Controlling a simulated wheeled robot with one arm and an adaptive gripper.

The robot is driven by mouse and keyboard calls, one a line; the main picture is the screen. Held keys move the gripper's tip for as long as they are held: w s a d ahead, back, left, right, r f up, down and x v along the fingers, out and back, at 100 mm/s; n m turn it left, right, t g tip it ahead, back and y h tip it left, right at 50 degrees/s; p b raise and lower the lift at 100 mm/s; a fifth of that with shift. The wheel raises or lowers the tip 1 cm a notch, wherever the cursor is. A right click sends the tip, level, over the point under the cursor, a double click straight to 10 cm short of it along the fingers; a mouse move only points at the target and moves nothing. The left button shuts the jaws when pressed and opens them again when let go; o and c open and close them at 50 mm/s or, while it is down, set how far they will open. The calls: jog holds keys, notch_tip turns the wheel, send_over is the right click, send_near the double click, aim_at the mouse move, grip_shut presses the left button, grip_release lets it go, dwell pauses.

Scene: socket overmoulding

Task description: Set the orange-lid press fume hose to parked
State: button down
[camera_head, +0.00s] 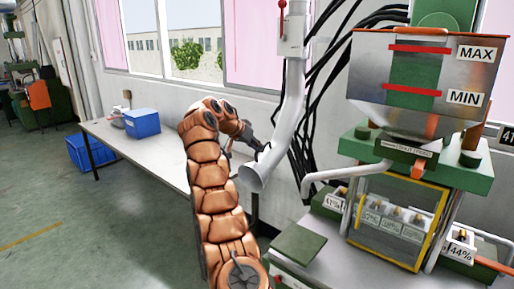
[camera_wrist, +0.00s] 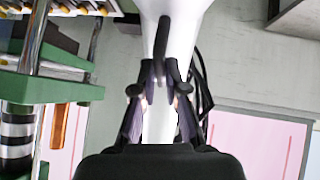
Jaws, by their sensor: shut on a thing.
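The white fume hose (camera_head: 290,110) comes down the wall left of the near green press (camera_head: 410,150). Its lower end flares into an open mouth (camera_head: 252,179) that tilts down and left. My gripper (camera_head: 260,149) reaches it from the left and is shut on the hose just above the mouth. A strip of orange shows at the top of the press hopper (camera_head: 422,31). The finger contact is partly hidden in the head view.
A long bench (camera_head: 150,150) along the wall holds a blue bin (camera_head: 142,123); another blue bin (camera_head: 78,152) is on the floor. Black cables (camera_head: 318,95) hang behind the hose. A grey-green plate (camera_head: 298,243) lies below. The floor at left is open.

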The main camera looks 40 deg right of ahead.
jog(key=c, duration=1.2)
grip_release()
jog(key=shift+v, duration=1.5)
jog(key=shift+w+a, duration=0.15)
jog(key=shift+a, duration=0.15)
jog(key=a, duration=1.1)
jog(key=shift+w+a, duration=0.15)
jog(key=shift+w, duration=0.25)
jog(key=shift+w, duration=0.1)
